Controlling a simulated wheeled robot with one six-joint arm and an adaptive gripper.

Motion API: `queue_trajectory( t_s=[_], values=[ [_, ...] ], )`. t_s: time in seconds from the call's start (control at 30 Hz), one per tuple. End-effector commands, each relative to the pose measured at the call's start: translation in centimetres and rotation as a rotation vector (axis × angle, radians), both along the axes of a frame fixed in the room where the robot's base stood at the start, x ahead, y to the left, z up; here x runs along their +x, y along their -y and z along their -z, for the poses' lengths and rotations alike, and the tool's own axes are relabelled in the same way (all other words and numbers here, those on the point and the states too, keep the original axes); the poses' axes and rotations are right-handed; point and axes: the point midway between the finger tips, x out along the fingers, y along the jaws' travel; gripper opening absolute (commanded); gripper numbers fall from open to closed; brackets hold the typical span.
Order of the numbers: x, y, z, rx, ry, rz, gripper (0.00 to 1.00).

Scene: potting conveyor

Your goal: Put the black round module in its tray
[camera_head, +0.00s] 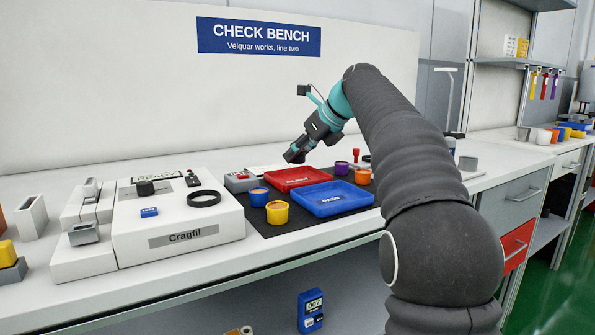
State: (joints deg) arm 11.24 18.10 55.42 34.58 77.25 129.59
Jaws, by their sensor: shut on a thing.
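My gripper (295,154) is in the air near the back left of the red REJECT tray (315,182). It is shut on a small dark thing at its fingertips, which I take to be the black round module; its outline merges with the dark fingers. The blue PASS tray (323,210) lies in front of the red one. Both trays look empty and rest on a dark mat (267,229).
A yellow cup (277,214) and a blue cup (258,198) stand left of the blue tray. Purple (341,168) and orange (363,177) cups stand right of the red tray. The white Cragfil machine (180,222), bearing a black ring (203,198), stands left.

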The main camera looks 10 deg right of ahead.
Motion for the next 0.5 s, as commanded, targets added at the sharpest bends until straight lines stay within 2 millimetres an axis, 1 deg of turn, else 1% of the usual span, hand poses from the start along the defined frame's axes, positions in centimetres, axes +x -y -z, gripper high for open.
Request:
queue_trajectory(
  t_s=[0.03, 0.1, 0.23, 0.4, 0.5],
  values=[
    [0.5, 0.0, 0.3, 0.0, 0.0, 0.0, 0.0],
    [0.8, 0.0, 0.4, 0.0, 0.001, -0.001, 0.0],
    [0.9, -0.1, 1.2, 0.0, 0.0, 0.0, 0.0],
    [0.8, -0.1, 3.7, 0.001, -0.001, 0.0, 0.0],
    [0.8, -0.1, 4.6, 0.001, 0.0, -0.001, 0.0]
  ],
)
